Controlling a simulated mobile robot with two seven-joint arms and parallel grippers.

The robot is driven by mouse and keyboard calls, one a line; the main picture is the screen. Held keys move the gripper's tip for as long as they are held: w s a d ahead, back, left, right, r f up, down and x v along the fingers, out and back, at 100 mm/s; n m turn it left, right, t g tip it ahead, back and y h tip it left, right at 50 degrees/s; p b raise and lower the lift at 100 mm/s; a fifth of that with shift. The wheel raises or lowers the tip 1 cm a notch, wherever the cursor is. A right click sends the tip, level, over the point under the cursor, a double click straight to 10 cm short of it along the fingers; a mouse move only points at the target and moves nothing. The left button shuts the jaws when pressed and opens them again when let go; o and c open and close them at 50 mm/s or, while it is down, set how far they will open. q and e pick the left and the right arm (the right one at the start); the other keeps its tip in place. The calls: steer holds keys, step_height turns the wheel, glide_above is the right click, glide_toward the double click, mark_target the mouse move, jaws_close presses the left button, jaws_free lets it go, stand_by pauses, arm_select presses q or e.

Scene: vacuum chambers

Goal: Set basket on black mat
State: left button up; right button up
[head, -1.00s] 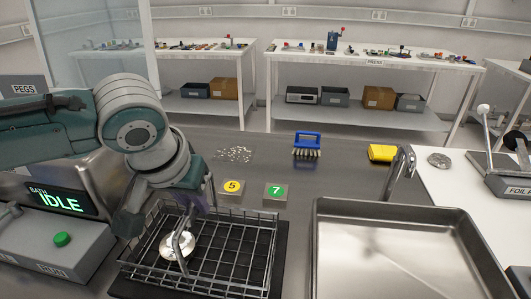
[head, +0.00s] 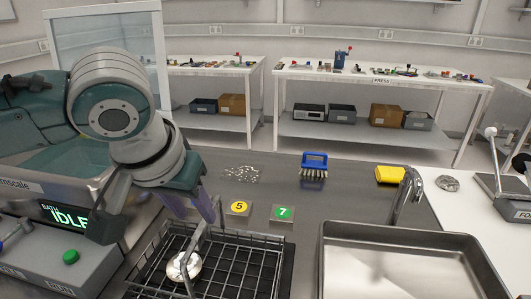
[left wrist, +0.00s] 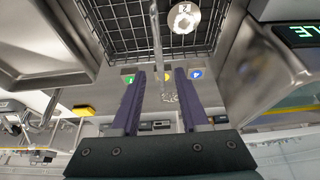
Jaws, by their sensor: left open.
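A dark wire basket (head: 238,262) stands on the black mat (head: 286,272), which shows along its right side. The basket's upright metal handle (head: 197,250) rises over the middle; it also shows in the left wrist view (left wrist: 156,35). A shiny round silver piece (head: 190,268) lies in the basket, marked with a figure in the left wrist view (left wrist: 185,17). My left gripper (head: 195,213) is open just above and beside the top of the handle, its purple fingers apart and empty. My right gripper is not in view.
A large metal sink (head: 405,265) with a tap (head: 408,195) is at the right. The bath unit (head: 55,255) is at the left. Plates marked 5 (head: 238,208) and 7 (head: 283,213), a blue brush (head: 314,165) and a yellow sponge (head: 390,175) lie behind.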

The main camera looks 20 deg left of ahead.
arm_select(q)
steer(key=a+v, duration=0.1)
steer(key=v, duration=0.5)
steer(key=s+d+f+m+h, duration=0.3)
steer(key=s+d+f, duration=0.1)
steer(key=s+d, duration=0.4)
steer(key=s+a+f+m+y, duration=0.1)
steer(key=s+a, duration=0.1)
steer(key=s, duration=0.7)
steer(key=shift+f+m+g+y, duration=0.3)
steer(key=shift+g, duration=0.1)
steer(key=shift+r+p, duration=0.1)
steer(key=shift+p, duration=0.25)
step_height(320, 180, up, 33)
steer(key=p, duration=3.3)
steer(key=shift+w+d+r, duration=0.1)
steer(key=shift+r, duration=0.05)
